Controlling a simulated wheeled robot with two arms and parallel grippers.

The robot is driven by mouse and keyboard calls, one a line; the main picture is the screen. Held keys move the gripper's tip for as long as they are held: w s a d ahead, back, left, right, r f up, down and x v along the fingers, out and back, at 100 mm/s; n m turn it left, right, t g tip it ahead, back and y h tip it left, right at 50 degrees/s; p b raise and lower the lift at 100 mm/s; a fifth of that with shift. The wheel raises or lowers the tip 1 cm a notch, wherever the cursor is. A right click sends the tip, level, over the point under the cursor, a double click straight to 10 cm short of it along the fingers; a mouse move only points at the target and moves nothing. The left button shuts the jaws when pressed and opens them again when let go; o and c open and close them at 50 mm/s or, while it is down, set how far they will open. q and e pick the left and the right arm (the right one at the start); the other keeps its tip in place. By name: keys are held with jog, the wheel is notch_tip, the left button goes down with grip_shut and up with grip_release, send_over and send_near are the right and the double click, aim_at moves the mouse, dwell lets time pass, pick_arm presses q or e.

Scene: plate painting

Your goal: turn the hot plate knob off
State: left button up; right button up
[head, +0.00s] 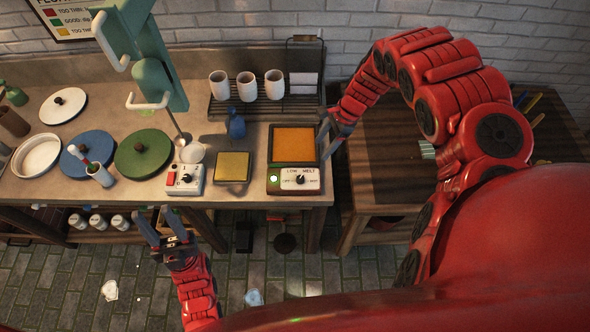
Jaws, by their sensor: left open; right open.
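The hot plate (278,185) stands on the bench, with an orange top surface (294,144) and a white front panel. Its dark knob (300,180) sits in the panel's middle, and a green light (273,178) glows at the panel's left. My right gripper (325,140) is open beside the hot plate's upper right edge, with its fingers close to the rim; I cannot tell whether they touch it. My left gripper (158,224) is open and empty in front of the bench's front edge, to the lower left of the hot plate.
A white control box (185,179) with a red switch and a small yellow pad (233,167) lie left of the hot plate. White cups (246,87) stand on a rack behind. A blue bottle (236,124) stands nearby. A wooden table (385,175) is at the right.

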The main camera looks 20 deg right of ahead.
send_near(301, 178)
jog(key=b+x, duration=0.2)
jog(key=x, duration=0.2)
jog(key=shift+b, duration=0.4)
jog(key=shift+a+p, duration=0.1)
jog(key=shift+p, duration=0.75)
jog(key=shift+p+x, duration=0.4)
jog(key=shift+x, duration=1.65)
jog(key=shift+w+f, duration=0.1)
jog(key=shift+f, duration=0.2)
jog(key=shift+c, duration=0.2)
grip_shut()
